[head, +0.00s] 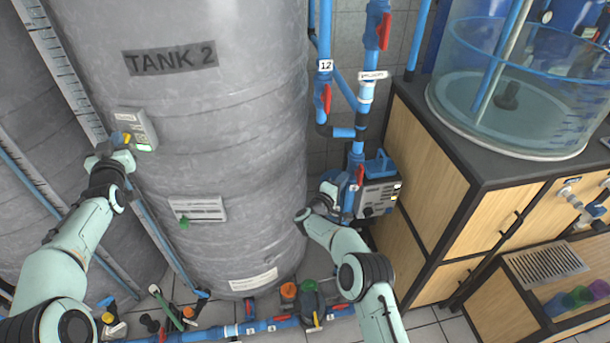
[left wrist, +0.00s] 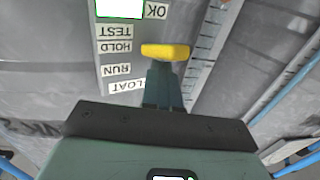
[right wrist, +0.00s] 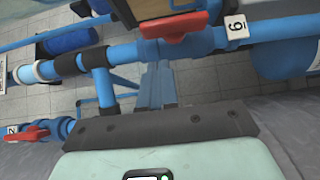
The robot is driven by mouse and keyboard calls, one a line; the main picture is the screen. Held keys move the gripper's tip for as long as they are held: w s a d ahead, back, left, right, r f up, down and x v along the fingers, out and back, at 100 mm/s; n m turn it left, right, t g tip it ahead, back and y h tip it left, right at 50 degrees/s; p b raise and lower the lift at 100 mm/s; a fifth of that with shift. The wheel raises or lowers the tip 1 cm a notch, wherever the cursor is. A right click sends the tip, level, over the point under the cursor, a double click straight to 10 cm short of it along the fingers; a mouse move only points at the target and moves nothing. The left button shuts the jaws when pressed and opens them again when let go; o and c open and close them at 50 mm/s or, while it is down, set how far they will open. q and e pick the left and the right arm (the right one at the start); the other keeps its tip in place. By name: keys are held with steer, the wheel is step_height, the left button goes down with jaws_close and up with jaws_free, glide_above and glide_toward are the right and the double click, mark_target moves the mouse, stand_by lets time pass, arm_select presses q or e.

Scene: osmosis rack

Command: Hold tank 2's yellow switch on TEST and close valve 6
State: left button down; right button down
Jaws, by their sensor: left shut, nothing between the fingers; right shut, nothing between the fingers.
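Tank 2 (head: 215,120) carries a small panel (head: 143,122) with a yellow switch (head: 127,139). In the left wrist view the yellow switch (left wrist: 165,52) sits beside the TEST (left wrist: 113,31) and HOLD labels. My left gripper (head: 112,150) is shut with its fingertips right at the switch (left wrist: 160,72); contact is hard to tell. Valve 6, marked by its tag (right wrist: 236,26), has a red handle (right wrist: 175,24) lying roughly along its blue pipe. My right gripper (right wrist: 157,72) is shut and empty, its fingertips close to the handle; it also shows in the head view (head: 328,190).
A grey pump box (head: 378,195) stands right of the pipe, beside a wooden cabinet (head: 430,160). More red-handled valves, such as 12 (head: 326,98), sit on nearby pipes. Pipes and valves (head: 275,325) run along the floor before the tank.

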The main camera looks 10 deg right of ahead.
mark_target(363, 172)
steer(key=shift+d, duration=1.95)
steer(key=shift+d+r+m+g+y, duration=0.4)
steer(key=shift+m+g+y, duration=0.2)
steer(key=shift+m+y, duration=0.2)
steer(key=shift+s+d+r+m+g+y, duration=0.1)
steer(key=shift+d+r+m+g+y, duration=0.2)
steer(key=shift+m+y, duration=0.2)
steer(key=shift+d+r+m+g+y, duration=0.2)
steer(key=shift+d+m+g+y, duration=0.35)
steer(key=shift+m+y, duration=0.45)
steer(key=shift+d, duration=1.55)
steer(key=shift+d+f, duration=0.3)
